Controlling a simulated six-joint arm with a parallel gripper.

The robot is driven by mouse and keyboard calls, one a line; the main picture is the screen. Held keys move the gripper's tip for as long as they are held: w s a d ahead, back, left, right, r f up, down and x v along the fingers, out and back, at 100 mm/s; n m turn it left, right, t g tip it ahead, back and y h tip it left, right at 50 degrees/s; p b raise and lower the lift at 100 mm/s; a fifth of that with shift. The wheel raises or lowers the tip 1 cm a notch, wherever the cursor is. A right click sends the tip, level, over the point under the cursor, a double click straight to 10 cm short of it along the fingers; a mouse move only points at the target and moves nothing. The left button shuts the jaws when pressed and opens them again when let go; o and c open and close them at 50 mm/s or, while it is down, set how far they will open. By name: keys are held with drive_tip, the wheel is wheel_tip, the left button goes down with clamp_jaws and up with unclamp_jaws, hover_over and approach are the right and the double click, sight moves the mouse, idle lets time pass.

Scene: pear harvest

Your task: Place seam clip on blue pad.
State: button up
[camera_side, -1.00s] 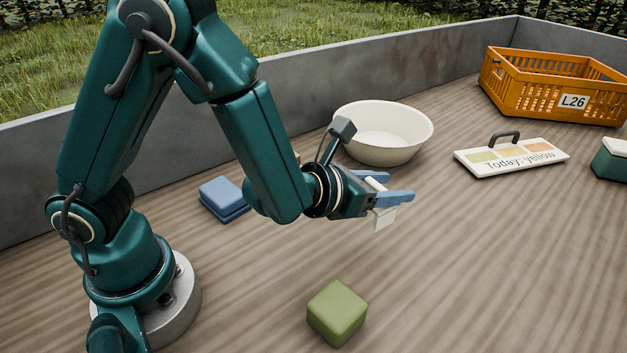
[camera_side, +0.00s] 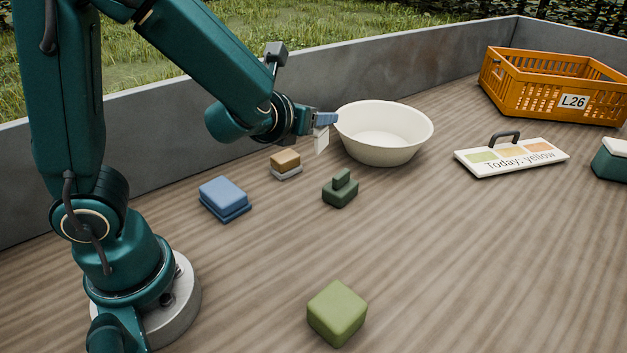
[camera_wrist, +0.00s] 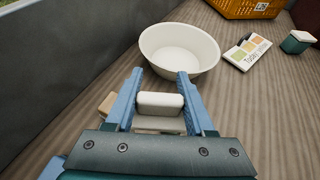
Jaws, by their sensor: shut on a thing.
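The white seam clip (camera_side: 321,140) is held in my gripper (camera_side: 326,119) and hangs below the blue fingers, above the table and just left of the bowl. In the wrist view the white clip (camera_wrist: 160,104) lies between the two fingers of my gripper (camera_wrist: 160,75), which are shut on it. The blue pad (camera_side: 224,196) is a low, stepped blue block on the table, left of and below my gripper in the side view. Nothing is on top of it.
A cream bowl (camera_side: 383,140) stands close right of my gripper. A tan-topped block (camera_side: 285,161), dark green knobbed block (camera_side: 340,190) and green cube (camera_side: 337,313) sit nearby. A grey wall (camera_side: 300,75) runs behind.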

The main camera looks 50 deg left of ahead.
drive_tip(key=s+a+n+g+y, duration=0.5)
drive_tip(key=s+a+n+y, duration=0.1)
drive_tip(key=s+a+n, duration=0.15)
drive_tip(key=n+g+y, duration=0.2)
drive_tip(key=n+g, duration=0.4)
drive_tip(key=g, duration=0.1)
hover_over(216, 182)
drive_tip(key=f, duration=0.2)
drive_tip(key=shift+m, duration=0.25)
drive_tip(key=shift+f, duration=3.8)
drive_tip(key=shift+f, duration=0.1)
drive_tip(key=o, duration=1.3)
